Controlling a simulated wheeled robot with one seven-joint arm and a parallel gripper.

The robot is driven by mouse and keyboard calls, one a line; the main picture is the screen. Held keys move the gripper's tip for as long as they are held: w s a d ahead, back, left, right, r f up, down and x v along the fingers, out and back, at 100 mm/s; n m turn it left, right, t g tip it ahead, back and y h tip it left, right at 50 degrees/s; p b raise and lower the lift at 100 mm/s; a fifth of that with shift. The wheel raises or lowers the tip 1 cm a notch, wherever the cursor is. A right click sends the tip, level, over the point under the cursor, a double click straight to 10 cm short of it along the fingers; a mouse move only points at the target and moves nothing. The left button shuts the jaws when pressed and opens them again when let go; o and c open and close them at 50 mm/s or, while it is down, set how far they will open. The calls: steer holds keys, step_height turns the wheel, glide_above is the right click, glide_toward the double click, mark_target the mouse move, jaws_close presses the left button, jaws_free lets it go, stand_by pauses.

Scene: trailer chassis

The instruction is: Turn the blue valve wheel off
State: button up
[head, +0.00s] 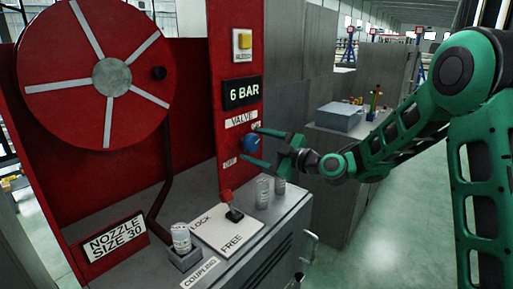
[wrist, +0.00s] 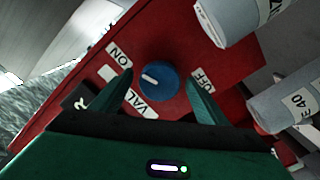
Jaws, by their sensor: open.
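The blue valve wheel (head: 250,144) is a round knob on the red panel, below the "VALVE" label and near the "OFF" label. In the wrist view the wheel (wrist: 161,85) carries a white mark on its left part, pointing roughly to the "ON" label (wrist: 119,55) side. The "OFF" label (wrist: 202,80) lies on the other side. My gripper (head: 259,148) is open at the panel, one finger above and one below the wheel. In the wrist view its fingers (wrist: 159,78) stand apart on either side of the wheel, with gaps visible.
A red hose reel (head: 75,75) stands left. A "6 BAR" display (head: 242,93) sits above the valve.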

steer(key=c, duration=1)
steer(key=shift+c, duration=0.2)
